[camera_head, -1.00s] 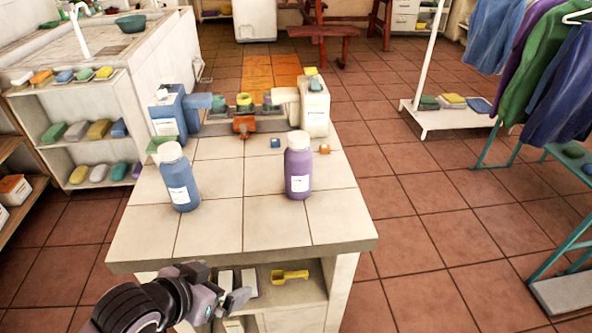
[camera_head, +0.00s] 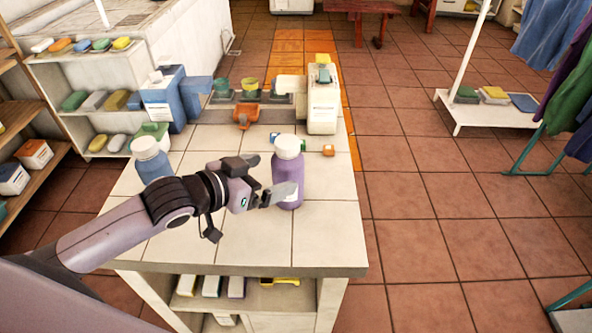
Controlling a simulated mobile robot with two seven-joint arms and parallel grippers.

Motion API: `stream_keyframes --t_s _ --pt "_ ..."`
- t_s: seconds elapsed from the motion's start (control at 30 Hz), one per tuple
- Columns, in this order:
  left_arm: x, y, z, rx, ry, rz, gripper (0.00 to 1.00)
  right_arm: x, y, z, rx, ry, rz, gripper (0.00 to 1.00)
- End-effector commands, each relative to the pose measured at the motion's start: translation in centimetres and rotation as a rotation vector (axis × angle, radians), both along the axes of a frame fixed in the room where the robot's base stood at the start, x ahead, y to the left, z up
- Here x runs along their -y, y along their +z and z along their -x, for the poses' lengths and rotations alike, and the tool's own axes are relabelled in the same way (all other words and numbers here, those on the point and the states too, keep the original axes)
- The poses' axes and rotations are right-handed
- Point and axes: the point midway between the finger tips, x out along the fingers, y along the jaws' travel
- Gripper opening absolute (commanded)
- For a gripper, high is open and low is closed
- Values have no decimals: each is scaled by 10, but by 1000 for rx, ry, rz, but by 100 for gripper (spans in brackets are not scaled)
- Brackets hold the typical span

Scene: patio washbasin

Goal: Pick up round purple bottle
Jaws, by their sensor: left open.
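The round purple bottle (camera_head: 288,165) with a white cap stands upright on the tiled counter (camera_head: 325,235), right of its middle. My left gripper (camera_head: 275,193) is open at the bottle's left and near side. One finger overlaps the lower part of the bottle in the picture. I cannot tell whether it touches the bottle. The bottle's label is mostly hidden. My right gripper is not in view.
A blue bottle (camera_head: 151,160) stands left of my gripper, partly hidden by my arm. Behind are a blue jug (camera_head: 165,100), a cream container (camera_head: 322,105), an orange item (camera_head: 245,115) and small blocks. The counter's right front is clear.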

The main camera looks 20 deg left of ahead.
Motion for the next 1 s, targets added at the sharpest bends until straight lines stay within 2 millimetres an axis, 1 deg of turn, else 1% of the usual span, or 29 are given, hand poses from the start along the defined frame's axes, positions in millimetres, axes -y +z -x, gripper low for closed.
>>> stream_keyframes --t_s 0.27,0.4,0.53,0.7,0.9,0.93,0.97,1.0 --pt "10 -6 -21 1 1 0 99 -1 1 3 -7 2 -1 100" --pt "18 -10 -38 2 1 1 99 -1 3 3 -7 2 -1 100" --pt "24 -17 -49 0 0 1 99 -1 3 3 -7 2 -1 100" --pt "28 -21 -56 0 -1 -2 99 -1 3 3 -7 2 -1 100" --pt "28 -21 -56 0 -1 -2 99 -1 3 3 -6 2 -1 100" --pt "28 -21 -56 0 -1 -2 96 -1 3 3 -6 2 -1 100" --pt "28 -21 -56 0 -1 -2 86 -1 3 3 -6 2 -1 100" --pt "28 -21 -56 0 -1 -2 73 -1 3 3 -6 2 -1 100"
